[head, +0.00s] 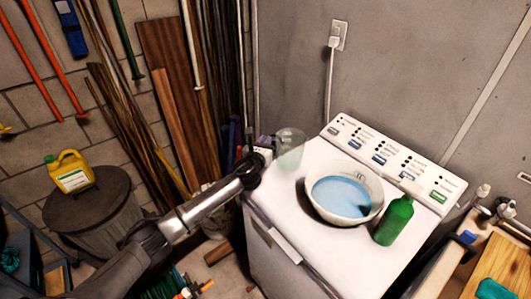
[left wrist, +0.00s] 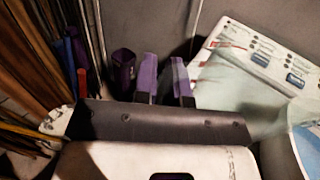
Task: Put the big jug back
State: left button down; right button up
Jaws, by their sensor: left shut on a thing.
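A big clear, see-through jug (head: 291,150) is at the back left corner of the white washing machine's top. My left gripper (head: 268,151) reaches it from the left and is shut on its near side. In the left wrist view the purple fingers of my left gripper (left wrist: 166,78) are close together, with the pale see-through jug (left wrist: 235,95) just right of them. I cannot tell whether the jug's base touches the machine top. My right gripper is not in view.
On the washing machine (head: 276,205) stand a white bowl (head: 363,213) of blue liquid, right of the jug, and a green bottle (head: 394,221). A yellow jug (head: 70,172) sits on a lidded bin (head: 90,205) at left. Planks and poles lean behind my arm.

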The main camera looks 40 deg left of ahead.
pick_arm(q)
notch_tip(320, 180, down, 4)
jog(key=shift+d+r+b, duration=0.1)
jog(key=shift+r+b, duration=0.15)
jog(key=shift+b, duration=0.2)
jog(key=shift+f, duration=0.1)
jog(key=c, duration=1.2)
grip_release()
